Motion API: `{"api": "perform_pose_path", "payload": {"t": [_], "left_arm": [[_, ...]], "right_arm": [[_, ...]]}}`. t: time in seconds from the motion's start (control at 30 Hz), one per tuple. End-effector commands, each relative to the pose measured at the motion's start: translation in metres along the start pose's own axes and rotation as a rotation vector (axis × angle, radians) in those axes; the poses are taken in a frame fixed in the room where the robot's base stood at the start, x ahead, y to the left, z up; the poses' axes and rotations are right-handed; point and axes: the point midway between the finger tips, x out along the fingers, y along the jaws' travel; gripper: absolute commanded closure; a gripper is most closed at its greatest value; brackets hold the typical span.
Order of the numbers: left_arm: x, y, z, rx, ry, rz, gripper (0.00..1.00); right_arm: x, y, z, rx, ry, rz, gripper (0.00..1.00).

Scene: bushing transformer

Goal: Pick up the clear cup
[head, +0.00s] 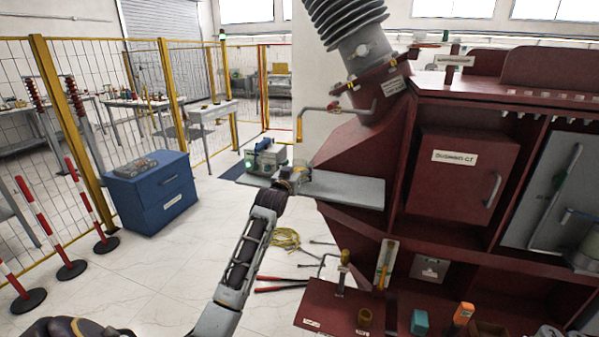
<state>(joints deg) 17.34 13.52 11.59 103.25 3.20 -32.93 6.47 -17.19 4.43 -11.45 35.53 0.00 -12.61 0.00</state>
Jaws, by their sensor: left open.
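My left gripper (298,176) is at the end of the arm that rises from the bottom of the head view. It is open, at the grey shelf (350,190) that juts out from the dark red cabinet. A small pale, yellowish shape shows at its fingertips. It may be the clear cup, but it is too small and too covered by the gripper to tell. I cannot tell whether the fingers touch it. My right gripper is not in view.
A green-and-grey device (264,158) stands just left of the gripper. The sloping bushing and dark red cabinet (455,175) fill the right. A lower red shelf (335,308) holds small items.

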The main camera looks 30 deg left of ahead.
Motion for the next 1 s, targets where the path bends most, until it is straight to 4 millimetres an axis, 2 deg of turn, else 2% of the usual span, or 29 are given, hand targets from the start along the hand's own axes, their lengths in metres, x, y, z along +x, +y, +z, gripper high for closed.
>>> {"api": "perform_pose_path", "payload": {"t": [0.3, 0.8, 1.0], "left_arm": [[0.019, 0.000, 0.000, 0.000, -0.001, 0.000, 0.28], [0.020, 0.000, 0.000, 0.000, -0.001, 0.000, 0.28], [0.020, 0.000, 0.001, 0.001, -0.001, 0.000, 0.53]], "right_arm": [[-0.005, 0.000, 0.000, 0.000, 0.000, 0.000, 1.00], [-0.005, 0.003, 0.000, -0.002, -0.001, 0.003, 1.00], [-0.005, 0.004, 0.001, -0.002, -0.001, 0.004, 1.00]]}}
